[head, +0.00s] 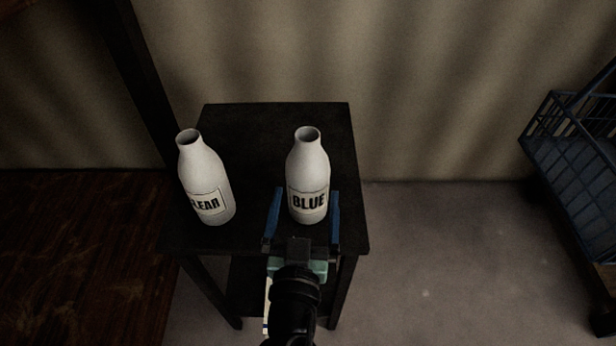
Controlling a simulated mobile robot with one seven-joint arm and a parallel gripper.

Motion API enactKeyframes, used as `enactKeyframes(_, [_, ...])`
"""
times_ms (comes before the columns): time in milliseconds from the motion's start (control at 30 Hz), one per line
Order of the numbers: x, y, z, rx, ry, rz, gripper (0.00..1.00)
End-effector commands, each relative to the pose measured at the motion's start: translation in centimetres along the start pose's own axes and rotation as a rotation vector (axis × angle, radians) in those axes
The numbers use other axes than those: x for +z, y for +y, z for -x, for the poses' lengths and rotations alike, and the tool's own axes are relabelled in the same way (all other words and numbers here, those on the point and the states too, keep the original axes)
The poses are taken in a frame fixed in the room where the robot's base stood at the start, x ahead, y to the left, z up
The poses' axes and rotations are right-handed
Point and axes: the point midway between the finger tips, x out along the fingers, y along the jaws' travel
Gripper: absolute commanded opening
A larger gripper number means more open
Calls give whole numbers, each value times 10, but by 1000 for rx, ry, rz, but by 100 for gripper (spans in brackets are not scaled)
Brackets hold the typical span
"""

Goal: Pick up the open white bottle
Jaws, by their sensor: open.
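Two open white bottles stand upright on a small black table (260,125). The bottle labelled BLUE (308,175) is on the right, and the bottle whose label reads "LEAR", its first letter partly turned away, (204,180) is on the left. Both have dark, uncapped mouths. My gripper (306,200) is open, with its two blue fingers on either side of the lower part of the BLUE bottle in this view. I cannot tell whether the fingers touch it or how far they are from it in depth.
A curtain-like beige wall (430,90) is behind the table. A dark blue wire basket or cart (570,165) stands at the far right. A dark wooden surface (70,250) is at the left. Grey floor (450,270) lies clear to the right of the table.

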Motion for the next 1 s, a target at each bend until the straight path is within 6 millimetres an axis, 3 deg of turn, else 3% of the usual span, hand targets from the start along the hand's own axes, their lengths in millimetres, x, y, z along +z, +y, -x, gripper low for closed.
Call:
enactKeyframes(167, [1, 0, -9, 0, 1, 0, 100])
enactKeyframes(500, [9, -1, -51, -1, 1, -2, 100])
enactKeyframes(833, [11, 0, -58, 0, 0, -1, 100])
enactKeyframes(867, [11, -1, -58, 0, 0, -1, 98])
enactKeyframes(1000, [11, 0, -57, 0, 0, -1, 73])
